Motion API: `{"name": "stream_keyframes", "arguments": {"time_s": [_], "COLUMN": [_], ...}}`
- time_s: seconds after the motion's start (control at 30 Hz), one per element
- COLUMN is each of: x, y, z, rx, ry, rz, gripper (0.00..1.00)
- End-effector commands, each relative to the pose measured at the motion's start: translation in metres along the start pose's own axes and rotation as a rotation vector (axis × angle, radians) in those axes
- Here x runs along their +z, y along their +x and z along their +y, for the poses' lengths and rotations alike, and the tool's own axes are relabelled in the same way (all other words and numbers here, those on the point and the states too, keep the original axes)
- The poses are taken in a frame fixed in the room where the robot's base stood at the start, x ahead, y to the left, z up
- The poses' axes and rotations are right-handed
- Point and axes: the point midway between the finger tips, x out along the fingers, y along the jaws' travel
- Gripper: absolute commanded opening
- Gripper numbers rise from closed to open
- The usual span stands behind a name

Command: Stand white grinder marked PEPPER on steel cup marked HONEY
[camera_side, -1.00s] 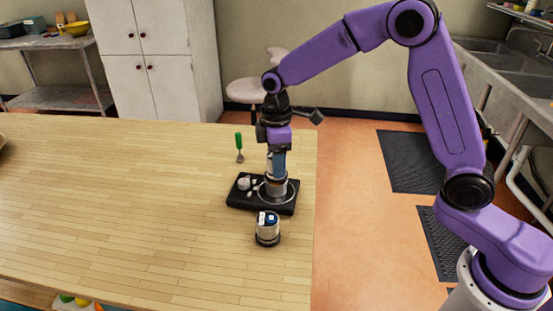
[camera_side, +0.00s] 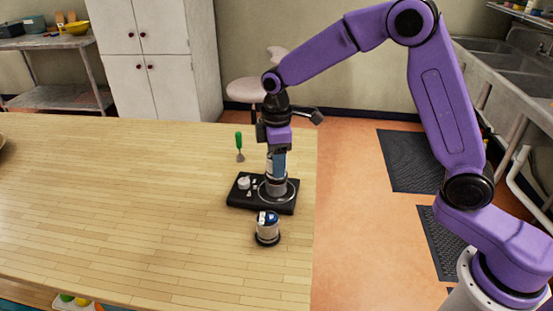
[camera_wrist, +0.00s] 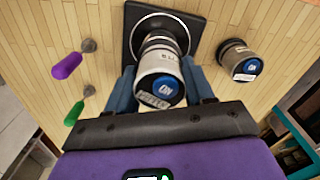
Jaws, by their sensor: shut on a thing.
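My gripper (camera_side: 277,160) points straight down, its blue fingers shut on a pale, blue-capped grinder. In the wrist view the grinder (camera_wrist: 157,76) sits between the fingers, with a small label that seems to read PEPPER. It is upright over the round ring of a black tray-like base (camera_side: 240,200). A steel-coloured round part (camera_side: 276,188) shows beneath the fingers. Whether this is the cup marked HONEY, and whether the grinder touches it, I cannot tell. No HONEY mark is readable.
A second pale, blue-capped container (camera_side: 267,231) with a dark foot stands upright just in front of the black base. A green-handled tool (camera_side: 239,143) lies behind it. The wooden table (camera_side: 120,210) is clear to the left; its right edge is close.

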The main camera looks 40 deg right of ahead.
Motion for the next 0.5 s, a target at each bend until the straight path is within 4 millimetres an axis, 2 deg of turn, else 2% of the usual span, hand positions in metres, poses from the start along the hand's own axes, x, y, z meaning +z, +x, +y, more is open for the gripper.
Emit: {"name": "stream_keyframes", "arguments": {"time_s": [0.5], "x": [-0.0001], "y": [0.0087], "z": [0.0001], "rx": [0.0], "ry": [0.0], "rz": [0.0], "gripper": [0.1]}}
